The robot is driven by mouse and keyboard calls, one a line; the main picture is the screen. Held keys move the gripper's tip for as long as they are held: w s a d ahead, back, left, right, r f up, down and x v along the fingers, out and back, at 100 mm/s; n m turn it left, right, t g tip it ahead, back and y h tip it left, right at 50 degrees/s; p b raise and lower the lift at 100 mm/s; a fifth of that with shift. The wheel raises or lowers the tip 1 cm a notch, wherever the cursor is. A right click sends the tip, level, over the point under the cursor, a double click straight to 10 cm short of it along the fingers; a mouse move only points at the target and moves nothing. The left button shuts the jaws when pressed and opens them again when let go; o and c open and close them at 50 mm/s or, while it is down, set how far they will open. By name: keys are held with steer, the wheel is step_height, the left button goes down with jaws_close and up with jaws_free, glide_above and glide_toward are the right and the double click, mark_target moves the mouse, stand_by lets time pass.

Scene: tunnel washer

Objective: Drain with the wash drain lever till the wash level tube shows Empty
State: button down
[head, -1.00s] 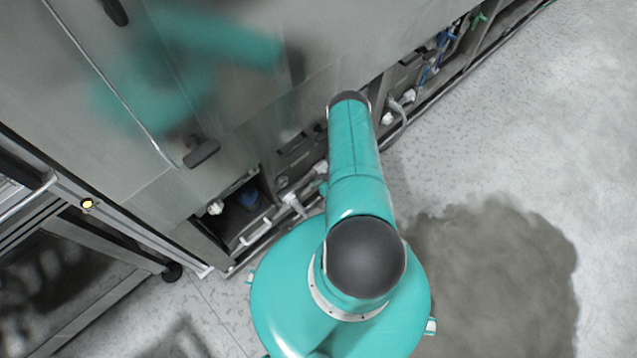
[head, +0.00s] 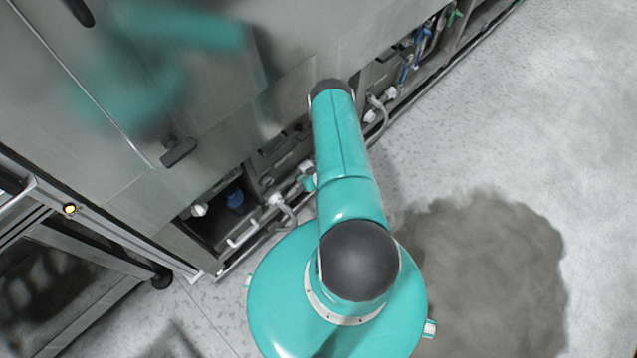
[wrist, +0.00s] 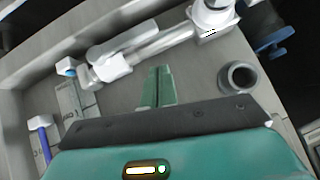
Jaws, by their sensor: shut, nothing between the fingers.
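In the wrist view my gripper (wrist: 157,76) is shut and empty, its green fingers together over a grey panel. A white pipe with white valve fittings (wrist: 112,68) runs beyond the fingertips, apart from them as far as I can see. A blue handle (wrist: 272,42) shows at the right, and a blue-purple bar with a white end (wrist: 43,136) at the left. I cannot tell which part is the wash drain lever. I cannot make out the wash level tube or its reading in either view. In the head view my arm hides the gripper.
The grey washer wall (head: 235,95) has an open low service bay with white pipework (head: 275,200) and, farther right, blue and green handles (head: 415,50). A dark round socket (wrist: 238,78) is right of my fingers. A framed rack (head: 95,250) stands left. A wet patch (head: 490,270) lies right.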

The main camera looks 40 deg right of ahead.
steer(key=a+v, duration=0.1)
steer(key=v, duration=0.8)
steer(key=shift+s+a+r, duration=0.2)
steer(key=shift+s+r, duration=0.15)
